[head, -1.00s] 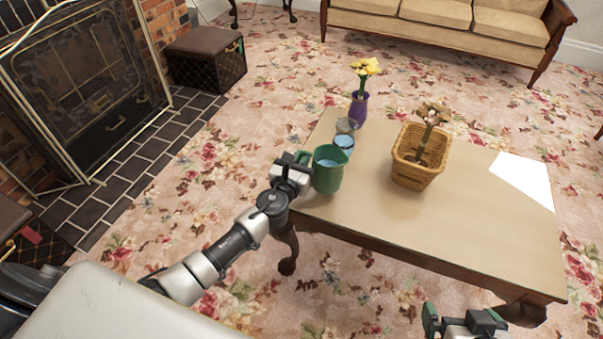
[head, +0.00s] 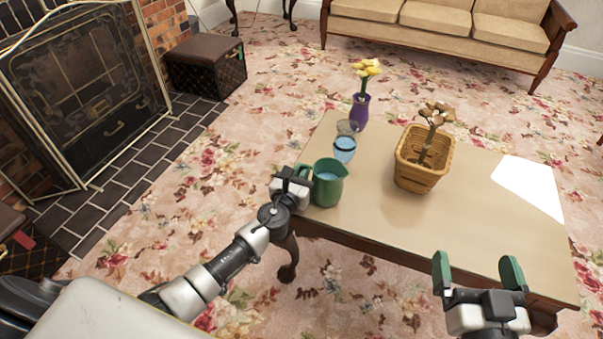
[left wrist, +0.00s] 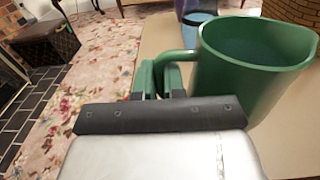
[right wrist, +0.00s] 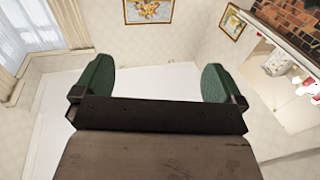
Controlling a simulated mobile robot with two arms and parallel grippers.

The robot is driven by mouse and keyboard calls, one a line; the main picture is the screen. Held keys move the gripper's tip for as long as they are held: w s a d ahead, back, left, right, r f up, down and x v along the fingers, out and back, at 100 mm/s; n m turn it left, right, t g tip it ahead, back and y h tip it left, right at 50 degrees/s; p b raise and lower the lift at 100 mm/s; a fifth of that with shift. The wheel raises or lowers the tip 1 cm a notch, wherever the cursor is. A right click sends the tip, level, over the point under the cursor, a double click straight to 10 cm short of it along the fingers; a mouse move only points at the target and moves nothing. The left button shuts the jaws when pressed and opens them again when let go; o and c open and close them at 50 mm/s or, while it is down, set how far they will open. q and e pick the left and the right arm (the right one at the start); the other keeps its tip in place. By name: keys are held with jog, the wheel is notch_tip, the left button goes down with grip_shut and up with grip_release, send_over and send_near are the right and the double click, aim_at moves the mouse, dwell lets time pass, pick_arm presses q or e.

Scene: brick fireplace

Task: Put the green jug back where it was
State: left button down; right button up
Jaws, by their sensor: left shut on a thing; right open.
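The green jug (head: 327,186) is upright at the near left corner of the wooden table, with bluish liquid visible inside in the head view. My left gripper (head: 300,183) is at its left side, shut on the jug's handle. In the left wrist view the jug (left wrist: 250,70) fills the right side, and the gripper's green fingers (left wrist: 160,78) close around the handle. I cannot tell for certain whether its base touches the tabletop. My right gripper (head: 478,268) is open and empty at the table's front edge on the right; its spread fingers also show in the right wrist view (right wrist: 157,85).
On the table (head: 400,225), a glass with blue liquid (head: 344,150) stands just behind the jug, then a purple vase (head: 360,110) with yellow flowers. A wicker basket (head: 420,170) with a plant is to the right. A white sheet (head: 527,187) lies at the right; the front middle is clear.

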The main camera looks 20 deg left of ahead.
pick_arm(q)
jog(key=c, duration=1.2)
grip_release()
pick_arm(e)
jog(key=shift+r, duration=0.3)
